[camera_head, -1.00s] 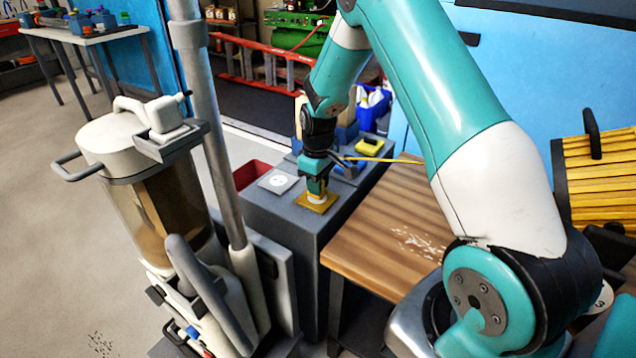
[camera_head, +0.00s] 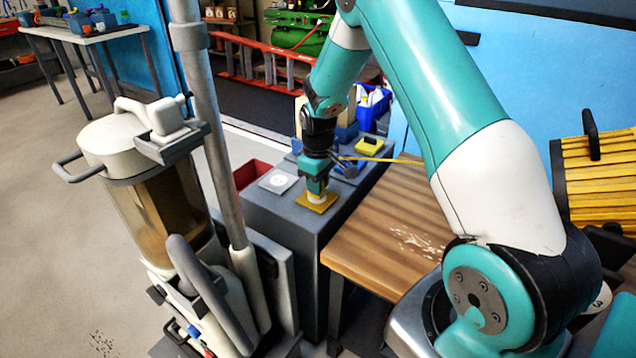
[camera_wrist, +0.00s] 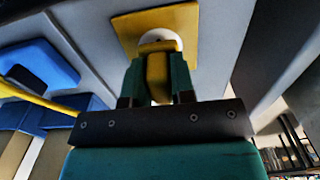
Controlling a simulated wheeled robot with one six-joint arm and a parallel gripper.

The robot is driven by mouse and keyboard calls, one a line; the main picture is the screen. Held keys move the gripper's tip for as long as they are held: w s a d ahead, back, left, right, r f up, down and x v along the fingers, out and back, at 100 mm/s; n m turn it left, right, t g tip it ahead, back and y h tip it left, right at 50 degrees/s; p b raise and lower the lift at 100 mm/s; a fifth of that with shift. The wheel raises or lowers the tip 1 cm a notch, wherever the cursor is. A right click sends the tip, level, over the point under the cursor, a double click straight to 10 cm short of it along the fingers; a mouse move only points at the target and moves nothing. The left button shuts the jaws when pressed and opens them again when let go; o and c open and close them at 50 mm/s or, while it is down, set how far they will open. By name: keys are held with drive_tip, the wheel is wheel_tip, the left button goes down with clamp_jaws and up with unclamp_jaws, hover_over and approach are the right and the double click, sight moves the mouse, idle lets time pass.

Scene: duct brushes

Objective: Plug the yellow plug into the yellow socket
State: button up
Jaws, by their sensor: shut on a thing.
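My gripper (camera_head: 316,187) points down over the front end of the grey cabinet top. In the wrist view my gripper (camera_wrist: 158,78) is shut on the yellow plug (camera_wrist: 157,77), one finger on each side. The yellow socket (camera_head: 310,205) is a square yellow plate with a round white face. It also shows in the wrist view (camera_wrist: 188,24), with the plug's end over its white face. The plug's tip is hidden, so I cannot tell how deep it sits. A yellow cable runs off from beside my gripper to the right in the head view.
A white socket plate (camera_head: 279,181) lies beside the yellow one on the grey cabinet (camera_head: 282,214). A wooden table (camera_head: 392,227) adjoins on the right. A beige vacuum unit (camera_head: 150,190) stands at left.

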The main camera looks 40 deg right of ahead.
drive_tip(key=shift+f, duration=0.6)
idle(0.6)
drive_tip(key=o, duration=1)
drive_tip(key=shift+c, duration=0.2)
wheel_tip(320, 180, up, 18)
drive_tip(key=p, duration=0.1)
drive_tip(key=shift+f+p, duration=0.25)
drive_tip(key=shift+p, duration=0.15)
